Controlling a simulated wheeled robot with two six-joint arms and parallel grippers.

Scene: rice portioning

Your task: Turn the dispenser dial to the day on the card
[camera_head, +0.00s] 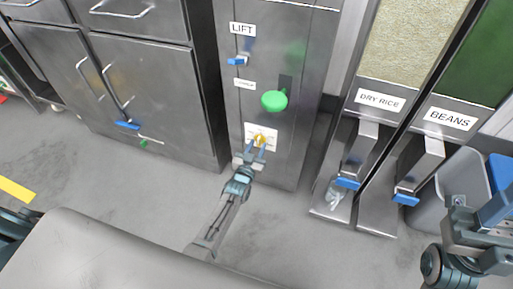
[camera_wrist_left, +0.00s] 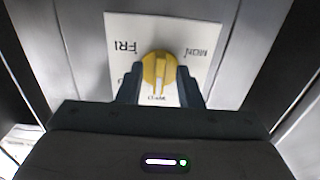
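The yellow dial (camera_head: 260,139) is on a white day plate (camera_head: 249,131) low on the steel dispenser front. In the left wrist view the dial (camera_wrist_left: 158,66) is at the centre of the plate (camera_wrist_left: 200,35), which reads upside down: FRI, MON and, partly covered, WED. A pale line on the dial points roughly at WED. My left gripper (camera_wrist_left: 159,72) has a finger on each side of the dial and appears shut on it. It also shows in the head view (camera_head: 256,150). My right gripper is not clearly seen; part of that arm is at right. No day card is readable.
Above the dial are a green knob (camera_head: 274,100) and a blue-tipped LIFT lever (camera_head: 238,61). Steel cabinets (camera_head: 150,90) are to the left. Grey floor is open in front.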

